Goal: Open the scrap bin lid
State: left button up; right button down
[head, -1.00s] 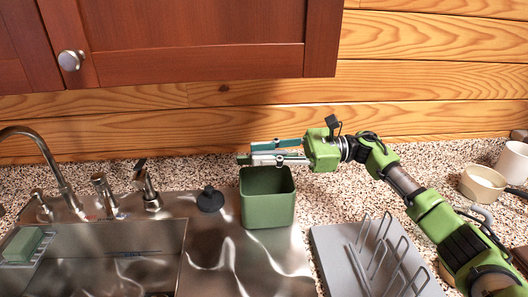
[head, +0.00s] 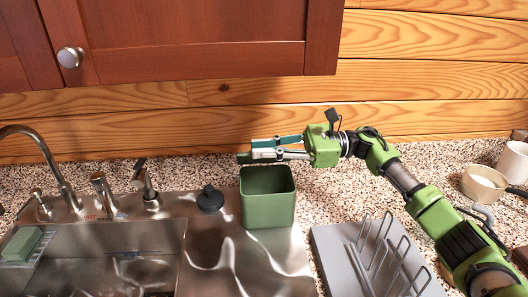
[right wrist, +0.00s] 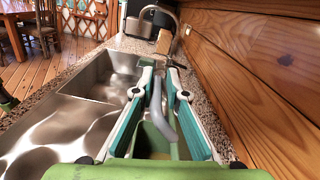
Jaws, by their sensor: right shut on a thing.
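The green scrap bin (head: 268,205) stands on the steel right of the sink. Its top is open and I see into its dark inside. A thin green edge of the lid (head: 244,158) shows raised behind the bin's back rim, mostly hidden by my right gripper. My right gripper (head: 262,148) is just above the back rim, pointing left, shut on the lid. In the right wrist view a grey curved bar (right wrist: 160,110) lies between the fingers, with green below it. My left gripper is not in view.
A black sink stopper (head: 210,199) lies left of the bin. A grey dish rack (head: 335,255) stands to the right. The faucet (head: 55,170) is at the left. A wooden wall is close behind and a red cabinet (head: 190,40) hangs above.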

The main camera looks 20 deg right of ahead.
jog(key=w+r+m+b, duration=0.2)
jog(key=w, duration=0.1)
jog(key=w+r+m+b, duration=0.1)
jog(key=shift+w+d+m, duration=0.4)
jog(key=shift+w+d+r+m+b, duration=0.2)
jog(key=shift+w+m, duration=0.25)
jog(key=shift+w, duration=0.15)
jog(key=shift+w+d+r+m+b, duration=0.1)
jog(key=shift+w+r+m+b, duration=0.05)
jog(key=shift+w+m, duration=0.4)
jog(key=shift+w+d+r+m+b, duration=0.2)
jog(key=shift+w+m, duration=0.2)
jog(key=shift+w, duration=0.25)
jog(key=c, duration=2.2)
grip_release()
jog(key=shift+o, duration=0.2)
jog(key=shift+w, duration=0.1)
